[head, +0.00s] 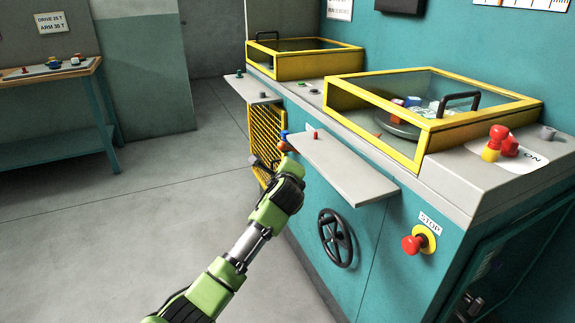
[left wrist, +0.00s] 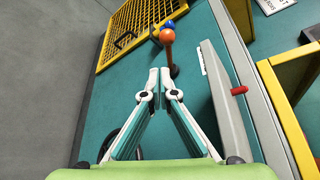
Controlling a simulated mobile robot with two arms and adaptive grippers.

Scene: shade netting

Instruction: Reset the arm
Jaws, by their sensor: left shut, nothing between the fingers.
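My left arm reaches up from the bottom of the head view, with its green wrist by the front of the teal machine. My left gripper (left wrist: 160,78) shows in the left wrist view with its two pale fingers meeting at the tips and nothing between them. In the head view the fingers are mostly hidden by the wrist and hard to make out. Just beyond the tips is a lever with a blue knob (left wrist: 167,24) and an orange knob (left wrist: 167,36); I cannot tell the exact gap. My right gripper is in neither view.
The machine carries yellow-framed clear covers (head: 390,95), a grey shelf (head: 340,165), a black handwheel (head: 336,238), a red stop button (head: 412,244) and a yellow mesh guard (head: 258,140). A teal bench (head: 55,120) stands far left. The floor between is clear.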

